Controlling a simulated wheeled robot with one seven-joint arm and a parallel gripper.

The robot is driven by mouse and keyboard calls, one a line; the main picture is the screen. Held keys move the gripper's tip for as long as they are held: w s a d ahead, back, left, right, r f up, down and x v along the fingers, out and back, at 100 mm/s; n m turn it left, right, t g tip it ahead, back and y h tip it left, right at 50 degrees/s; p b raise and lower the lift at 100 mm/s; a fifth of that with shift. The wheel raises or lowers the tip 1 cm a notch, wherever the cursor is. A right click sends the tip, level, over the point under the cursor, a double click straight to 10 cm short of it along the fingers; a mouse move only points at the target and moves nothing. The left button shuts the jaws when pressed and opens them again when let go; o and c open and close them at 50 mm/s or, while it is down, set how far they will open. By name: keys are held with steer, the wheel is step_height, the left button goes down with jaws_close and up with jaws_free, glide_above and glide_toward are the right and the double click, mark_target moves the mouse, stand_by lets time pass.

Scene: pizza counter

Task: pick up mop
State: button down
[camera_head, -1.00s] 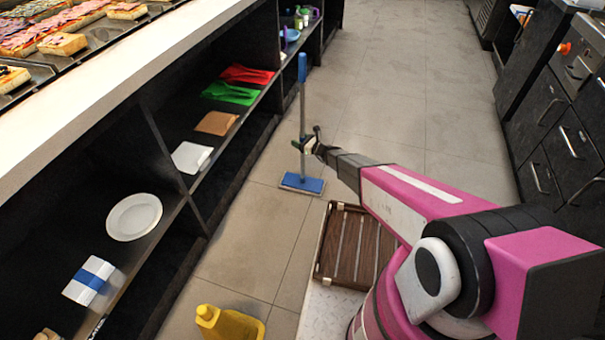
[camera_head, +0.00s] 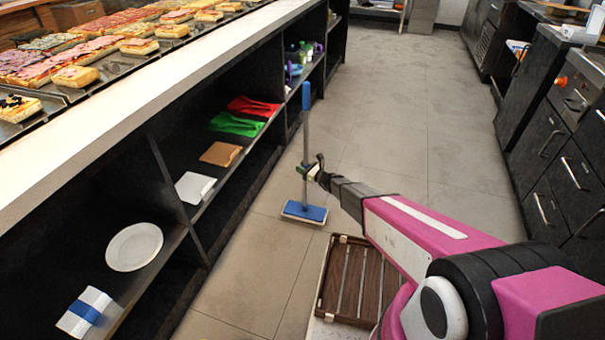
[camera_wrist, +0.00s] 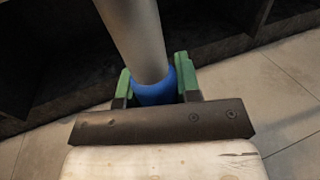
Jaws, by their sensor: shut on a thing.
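The mop (camera_head: 306,150) stands almost upright, with a grey pole, a blue grip at the top and a flat blue head. In the head view its head is at or just above the floor; I cannot tell which. My gripper (camera_head: 311,170) is shut on the pole, low down above the head. In the wrist view the grey pole of the mop (camera_wrist: 135,35) runs up between the green fingers of my gripper (camera_wrist: 155,84). A blue collar on the pole sits between those fingers. The mop's head is hidden in the wrist view.
A black shelf unit (camera_head: 165,165) runs along the left, holding a white plate (camera_head: 134,247), red cloth (camera_head: 253,106) and green cloth (camera_head: 237,124). Dark drawers (camera_head: 560,170) stand at the right. A brown slatted rack (camera_head: 352,280) lies near my arm. The aisle floor (camera_head: 390,110) is clear.

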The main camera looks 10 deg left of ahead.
steer(key=shift+r, duration=0.9)
steer(key=s+a+r, duration=0.6)
steer(key=s, duration=0.4)
steer(key=shift+r, duration=0.4)
steer(key=c, duration=1.8)
jaws_free()
jaws_close()
